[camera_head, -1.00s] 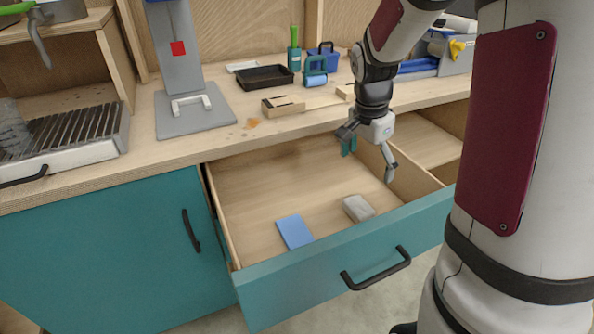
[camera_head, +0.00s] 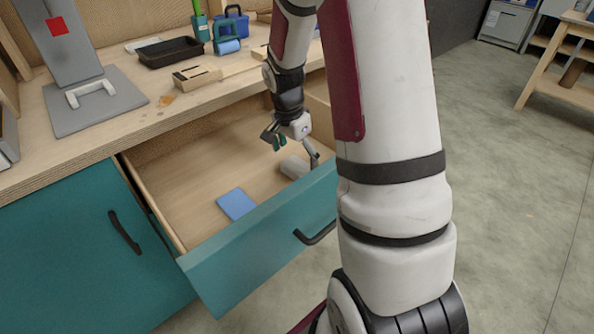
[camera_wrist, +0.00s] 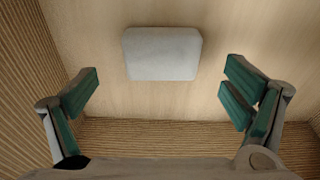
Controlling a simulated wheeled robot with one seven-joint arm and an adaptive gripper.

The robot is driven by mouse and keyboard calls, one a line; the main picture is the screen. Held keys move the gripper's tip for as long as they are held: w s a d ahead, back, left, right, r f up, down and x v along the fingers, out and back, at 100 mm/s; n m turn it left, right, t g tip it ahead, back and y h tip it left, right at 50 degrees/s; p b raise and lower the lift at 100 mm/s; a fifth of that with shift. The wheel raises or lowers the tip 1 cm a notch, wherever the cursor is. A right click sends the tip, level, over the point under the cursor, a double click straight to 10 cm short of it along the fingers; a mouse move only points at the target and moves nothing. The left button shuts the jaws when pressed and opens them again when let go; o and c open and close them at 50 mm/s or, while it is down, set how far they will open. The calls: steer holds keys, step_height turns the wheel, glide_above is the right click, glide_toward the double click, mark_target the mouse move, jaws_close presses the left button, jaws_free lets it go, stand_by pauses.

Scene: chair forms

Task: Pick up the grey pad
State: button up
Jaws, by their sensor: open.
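The grey pad (camera_wrist: 162,54) lies flat on the drawer floor, a pale block with rounded corners. In the wrist view it sits ahead of my gripper (camera_wrist: 160,92), between the lines of the two green-lined fingers but beyond their tips. My gripper is open and empty, and the fingers do not touch the pad. In the head view my gripper (camera_head: 297,148) is inside the open drawer, above the pad (camera_head: 294,167), which is partly hidden by a finger.
A blue flat block (camera_head: 237,204) lies in the drawer to the left of the pad. The teal drawer front (camera_head: 262,245) and wooden side walls enclose the space. A black tray (camera_head: 173,52) and wooden block (camera_head: 202,74) stand on the bench above.

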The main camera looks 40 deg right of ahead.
mark_target(298, 165)
steer(key=f, duration=0.1)
steer(key=f+b, duration=0.1)
steer(key=f, duration=0.2)
steer(key=shift+w+d+f, duration=0.1)
steer(key=shift+d+f, duration=0.2)
steer(key=shift+d, duration=0.05)
steer(key=c, duration=1)
steer(key=shift+r, duration=0.1)
steer(key=shift+c, duration=0.2)
